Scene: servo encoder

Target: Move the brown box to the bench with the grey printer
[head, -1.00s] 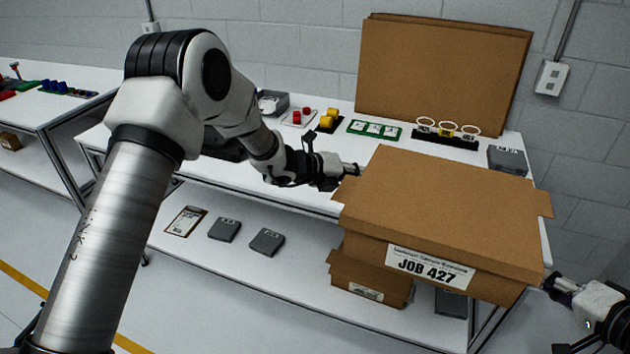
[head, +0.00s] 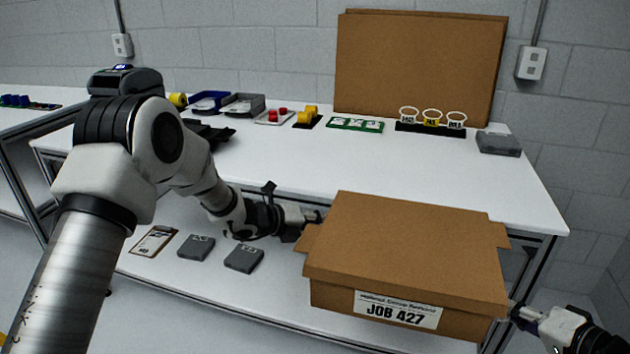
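The brown box (head: 405,255) is closed, with a white "JOB 427" label on its front. It is held in front of the bench (head: 475,190), its lid lower than the bench top in the picture. My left gripper (head: 314,216) is at its left end by the side flap, and my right gripper (head: 516,311) is at its right front corner. Both appear shut on the box, though the fingertips are partly hidden. The grey printer (head: 125,81), with a small blue display, stands at the back left of the bench, partly behind my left arm.
Trays (head: 243,104), yellow parts (head: 307,117), a green board (head: 355,125), a ring stand (head: 432,124) and a grey case (head: 499,144) line the bench's back. Large brown panels (head: 418,68) lean behind. The bench top's front middle is clear. The lower shelf (head: 215,277) holds a clipboard and grey cases.

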